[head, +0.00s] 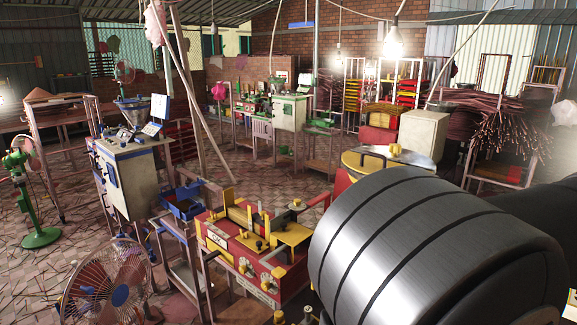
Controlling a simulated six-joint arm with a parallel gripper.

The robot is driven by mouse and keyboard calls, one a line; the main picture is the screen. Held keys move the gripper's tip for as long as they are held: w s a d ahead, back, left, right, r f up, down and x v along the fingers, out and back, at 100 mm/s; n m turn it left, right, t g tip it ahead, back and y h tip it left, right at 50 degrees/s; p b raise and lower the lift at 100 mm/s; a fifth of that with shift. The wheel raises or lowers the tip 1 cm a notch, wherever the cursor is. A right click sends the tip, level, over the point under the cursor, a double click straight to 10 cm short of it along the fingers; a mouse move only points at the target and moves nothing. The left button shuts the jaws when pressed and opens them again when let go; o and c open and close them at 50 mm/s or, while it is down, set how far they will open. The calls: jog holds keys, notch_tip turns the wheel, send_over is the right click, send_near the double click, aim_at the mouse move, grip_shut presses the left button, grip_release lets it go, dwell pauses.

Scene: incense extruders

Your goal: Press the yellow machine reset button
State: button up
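In the head view a red and yellow machine (290,233) stands on a frame in the lower middle. Its front face has round dials (248,268), yellow knobs and a light label plate. Small black and yellow knobs stand up on its top. I cannot tell which of these parts, if any, is the reset button. A second machine with a round yellowish top (360,160) stands behind it to the right. My gripper is not in view, so I cannot tell its state or its place relative to the machine.
A large grey banded cylinder, possibly part of my arm, hides the lower right. A fan (112,285) stands at lower left, a green fan (38,238) behind it. A blue tray (188,203) and grey machine (128,178) are left. Tiled floor (265,175) shows behind.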

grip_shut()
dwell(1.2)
